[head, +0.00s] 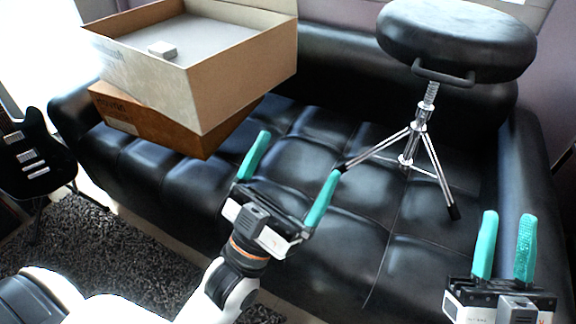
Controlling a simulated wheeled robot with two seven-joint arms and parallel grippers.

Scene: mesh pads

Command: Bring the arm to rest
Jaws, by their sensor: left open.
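My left gripper (300,155) reaches in from the lower left, its two teal fingers spread wide with nothing between them. It is in front of the black sofa seat, to the right of and below the boxes. My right gripper (508,217) is at the lower right edge, fingers pointing up. Its teal fingers stand a smaller gap apart and nothing shows between them. An open cardboard box (235,85) sits at the upper left with a grey surface inside. A small white block (162,49) lies on that grey surface.
A brown box (150,126) lies under the open box on the black sofa (290,150). A round black stool (455,40) on a chrome tripod stands at the upper right. A black guitar (32,160) is at the left edge, beside a grey rug (80,240).

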